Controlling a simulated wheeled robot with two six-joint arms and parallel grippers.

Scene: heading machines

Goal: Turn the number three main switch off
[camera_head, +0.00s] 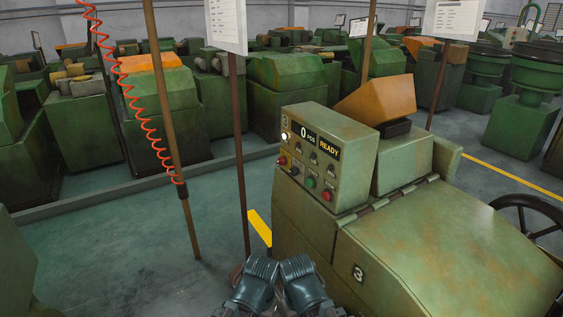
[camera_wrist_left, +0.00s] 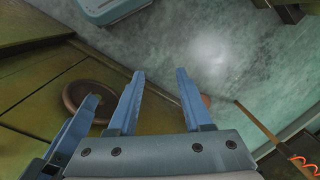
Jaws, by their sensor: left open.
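The green machine (camera_head: 430,255) with a "3" plate (camera_head: 358,272) stands at the right in the head view. Its control box (camera_head: 335,140) carries another "3", a lit white lamp (camera_head: 284,136), a "0 PCS" display (camera_head: 304,132) and a "READY" display (camera_head: 330,149). Small grey switches (camera_head: 314,158) sit below, above a row with a green button (camera_head: 310,182) and a red button (camera_head: 327,195). I cannot tell which is the main switch, or its position. My left gripper (camera_wrist_left: 160,72) is open and empty in the left wrist view. In the head view both arm ends are low, apart from the panel; fingers are unclear.
A brown post (camera_head: 170,130) with a coiled red cord (camera_head: 133,95) and a thinner sign post (camera_head: 240,160) stand left of the machine. A black handwheel (camera_head: 525,215) is at the right edge. Open floor (camera_head: 120,245) lies at the left.

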